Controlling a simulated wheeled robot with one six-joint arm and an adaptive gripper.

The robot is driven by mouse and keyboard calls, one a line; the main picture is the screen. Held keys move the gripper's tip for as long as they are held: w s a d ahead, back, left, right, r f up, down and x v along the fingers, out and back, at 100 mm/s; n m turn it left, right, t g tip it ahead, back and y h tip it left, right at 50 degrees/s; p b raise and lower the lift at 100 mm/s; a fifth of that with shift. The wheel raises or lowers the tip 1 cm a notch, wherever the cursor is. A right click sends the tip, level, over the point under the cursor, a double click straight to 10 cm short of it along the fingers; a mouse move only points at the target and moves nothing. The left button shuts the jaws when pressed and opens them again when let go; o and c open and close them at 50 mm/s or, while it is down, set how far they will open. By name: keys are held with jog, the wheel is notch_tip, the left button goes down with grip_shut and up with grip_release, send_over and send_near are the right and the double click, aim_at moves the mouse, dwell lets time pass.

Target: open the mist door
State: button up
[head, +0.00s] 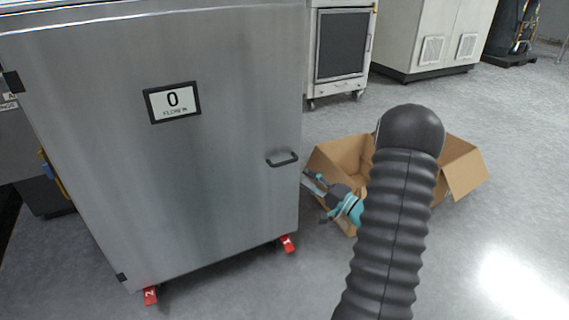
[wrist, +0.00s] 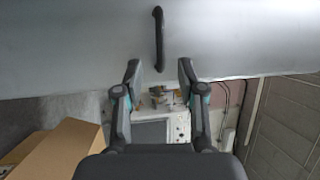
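The large grey metal door (head: 215,215) fills the left of the head view and looks closed. Its dark bar handle (head: 283,160) sits near the right edge. My gripper (head: 309,181) is just right of the door edge, a little below and to the right of the handle, partly hidden behind my arm. In the wrist view, the handle (wrist: 158,38) lies ahead of my gripper (wrist: 160,72), roughly in line with the gap between the fingers. The fingers are spread apart and empty, and the handle is beyond their tips.
An open cardboard box (head: 463,170) stands on the floor behind my arm. Red feet (head: 287,243) stick out under the cabinet. A white cabinet with a dark window (head: 341,45) stands at the back. The floor at the right is clear.

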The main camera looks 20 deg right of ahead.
aim_at(285, 163)
jog(key=x, duration=1)
jog(key=shift+w, duration=0.15)
grip_shut()
